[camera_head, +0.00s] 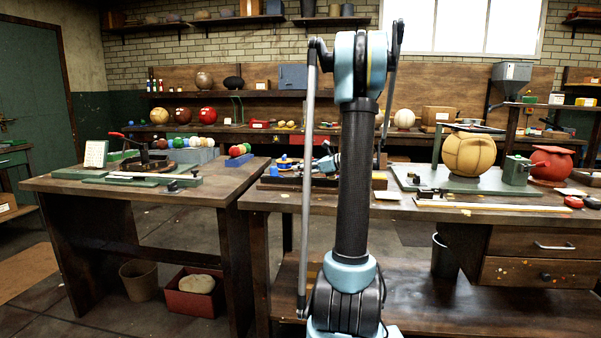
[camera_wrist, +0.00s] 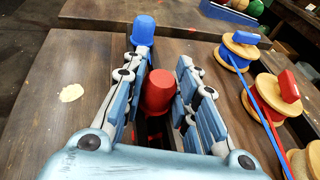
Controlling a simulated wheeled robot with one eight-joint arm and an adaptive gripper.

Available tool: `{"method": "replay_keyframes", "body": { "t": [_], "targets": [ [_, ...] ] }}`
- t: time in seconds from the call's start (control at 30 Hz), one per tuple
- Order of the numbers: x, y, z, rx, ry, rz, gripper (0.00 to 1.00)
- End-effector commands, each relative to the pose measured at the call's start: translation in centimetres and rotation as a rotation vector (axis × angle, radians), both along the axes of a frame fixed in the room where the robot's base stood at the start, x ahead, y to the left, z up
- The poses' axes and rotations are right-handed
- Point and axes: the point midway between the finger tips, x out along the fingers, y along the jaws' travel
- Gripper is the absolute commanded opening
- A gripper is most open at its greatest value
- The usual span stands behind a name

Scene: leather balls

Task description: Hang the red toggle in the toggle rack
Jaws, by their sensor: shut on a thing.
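A red, cup-shaped piece (camera_wrist: 157,92), which I take to be the red toggle, is between the fingers of my gripper (camera_wrist: 160,95) in the wrist view. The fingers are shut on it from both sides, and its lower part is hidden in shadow. A similar blue piece (camera_wrist: 143,30) stands just beyond the left fingertip. In the head view my gripper (camera_head: 327,163) is low over the right bench, partly hidden behind my arm. I cannot tell for sure which thing is the toggle rack.
Wooden spools (camera_wrist: 240,48) with red and blue tops and bands stand to the right of my gripper. A pale patch (camera_wrist: 71,93) lies on the bare bench at left. A tan leather ball (camera_head: 468,154) stands on the right bench. The left bench (camera_head: 120,193) carries fixtures.

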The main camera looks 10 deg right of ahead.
Motion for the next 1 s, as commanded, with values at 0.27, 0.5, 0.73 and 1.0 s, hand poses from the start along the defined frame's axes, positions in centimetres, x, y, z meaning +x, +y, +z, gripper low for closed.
{"method": "replay_keyframes", "body": {
  "t": [0.27,0.5,0.73,1.0],
  "targets": [
    [0.0,0.0,0.0,-0.001,0.001,0.000,0.50],
    [-0.1,-0.1,0.0,-0.001,0.001,0.000,0.50],
    [-1.1,-1.9,0.6,-0.001,0.001,-0.003,0.50],
    [-3.5,-5.8,2.0,0.000,0.001,-0.004,0.50]
  ]
}}
